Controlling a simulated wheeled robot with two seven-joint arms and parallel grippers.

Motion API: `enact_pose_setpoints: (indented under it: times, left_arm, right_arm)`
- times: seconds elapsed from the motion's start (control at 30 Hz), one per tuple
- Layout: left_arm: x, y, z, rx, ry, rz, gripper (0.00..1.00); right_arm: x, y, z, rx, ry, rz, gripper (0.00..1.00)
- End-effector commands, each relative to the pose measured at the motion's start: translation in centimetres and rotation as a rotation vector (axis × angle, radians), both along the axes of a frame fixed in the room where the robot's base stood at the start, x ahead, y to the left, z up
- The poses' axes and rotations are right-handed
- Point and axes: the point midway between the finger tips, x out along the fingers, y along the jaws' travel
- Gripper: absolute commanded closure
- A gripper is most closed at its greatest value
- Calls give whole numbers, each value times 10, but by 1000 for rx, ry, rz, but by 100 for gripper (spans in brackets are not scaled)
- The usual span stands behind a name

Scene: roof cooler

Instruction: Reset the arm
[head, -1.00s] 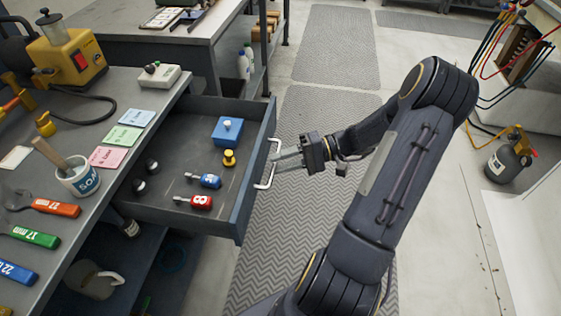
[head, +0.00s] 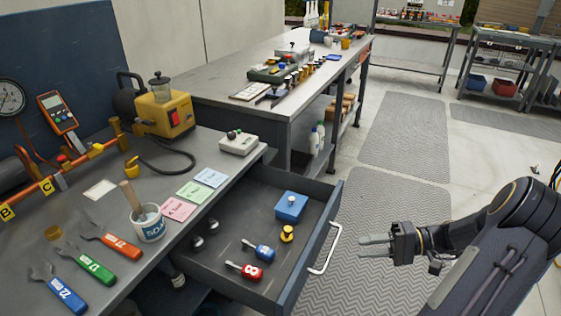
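My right gripper (head: 376,246) is in the head view at the right, its fingers pointing left toward the open drawer (head: 232,281). The fingers look slightly apart with nothing between them. It hovers to the right of the drawer's pale handle (head: 327,249), with a gap between them. My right arm (head: 490,262) reaches in from the lower right, bent at the elbow. My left gripper is not in view.
The drawer holds a blue box (head: 291,206), a yellow knob piece (head: 287,233) and blue and red tools. The workbench (head: 115,190) carries wrenches, a soap cup (head: 149,224) and a yellow pump (head: 166,112). Matted floor (head: 405,135) beyond my gripper is clear.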

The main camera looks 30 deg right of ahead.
Motion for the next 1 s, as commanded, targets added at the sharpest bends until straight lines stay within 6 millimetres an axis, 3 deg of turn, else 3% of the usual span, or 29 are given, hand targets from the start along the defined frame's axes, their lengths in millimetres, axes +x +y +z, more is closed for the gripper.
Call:
enact_pose_setpoints:
  times: [0.13, 0.23, 0.37, 0.5, 0.6, 0.73, 1.0]
  left_arm:
    - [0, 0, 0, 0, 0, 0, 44]
    - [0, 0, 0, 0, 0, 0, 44]
    - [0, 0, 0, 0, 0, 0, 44]
    - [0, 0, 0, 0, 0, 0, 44]
    - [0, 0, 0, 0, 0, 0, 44]
    - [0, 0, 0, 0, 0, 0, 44]
    - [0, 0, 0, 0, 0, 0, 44]
  right_arm:
    - [1, 3, 2, -7, 5, 9, 68]
    - [5, 21, 13, -54, 41, 60, 68]
    - [5, 73, 39, -213, 138, 184, 68]
    - [-16, 134, 65, -471, 220, 279, 68]
    - [-37, 164, 75, -656, 223, 290, 68]
    - [-62, 187, 82, -834, 172, 256, 68]
    - [-89, 207, 84, -1010, 12, 145, 68]
